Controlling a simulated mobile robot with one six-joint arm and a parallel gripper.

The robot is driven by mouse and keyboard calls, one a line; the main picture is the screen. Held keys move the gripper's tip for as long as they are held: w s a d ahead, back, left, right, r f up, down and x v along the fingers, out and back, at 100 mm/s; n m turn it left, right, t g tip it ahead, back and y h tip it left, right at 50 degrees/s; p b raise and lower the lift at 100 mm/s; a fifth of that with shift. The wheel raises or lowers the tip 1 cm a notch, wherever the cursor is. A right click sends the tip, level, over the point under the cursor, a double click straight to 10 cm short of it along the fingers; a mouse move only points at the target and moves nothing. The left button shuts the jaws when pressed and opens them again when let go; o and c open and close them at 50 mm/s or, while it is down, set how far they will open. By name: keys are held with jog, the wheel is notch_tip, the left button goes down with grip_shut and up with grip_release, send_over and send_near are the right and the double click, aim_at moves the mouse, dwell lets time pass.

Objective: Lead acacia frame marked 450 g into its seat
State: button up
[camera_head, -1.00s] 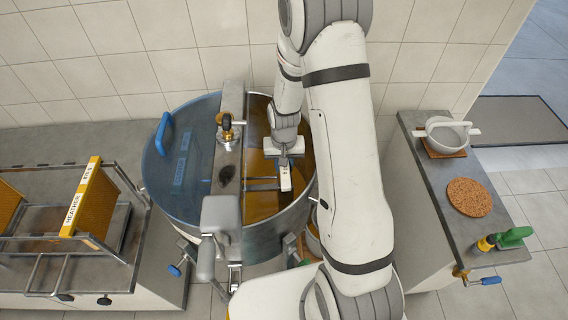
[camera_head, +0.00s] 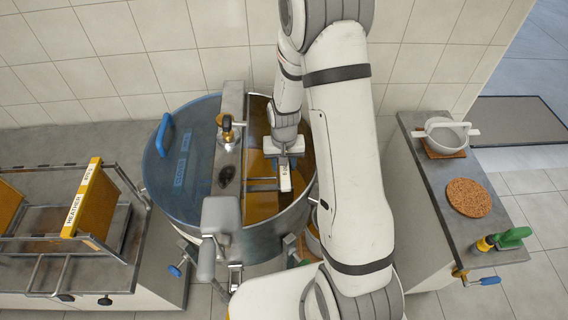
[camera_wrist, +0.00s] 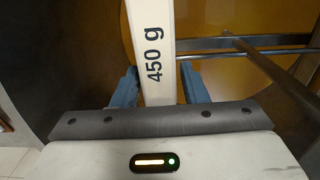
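The acacia frame (camera_head: 286,178) has a pale top bar and stands inside the right, open half of the round extractor drum (camera_head: 262,238). Its bar, marked 450 g, runs upward in the wrist view (camera_wrist: 151,30). My gripper (camera_wrist: 158,92) has its blue fingers on either side of this bar, shut on it, and also shows in the head view (camera_head: 288,150). Metal cage rods (camera_wrist: 250,45) lie right of the bar. The frame's lower part and its exact fit with the seat are hidden.
A blue clear lid (camera_head: 185,150) covers the drum's left half, beside a metal crossbeam (camera_head: 230,150). A rack at left holds a heather frame (camera_head: 82,200). At right a counter (camera_head: 425,175) carries a white sieve (camera_head: 447,135), a cork mat (camera_head: 469,197) and a green-handled tool (camera_head: 512,238).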

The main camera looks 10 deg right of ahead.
jog(key=shift+r+p, duration=0.65)
jog(key=shift+r, duration=0.75)
jog(key=o, duration=0.6)
jog(key=shift+c, duration=0.2)
jog(key=shift+o, duration=0.5)
jog(key=o, duration=0.7)
jog(key=shift+c, duration=0.2)
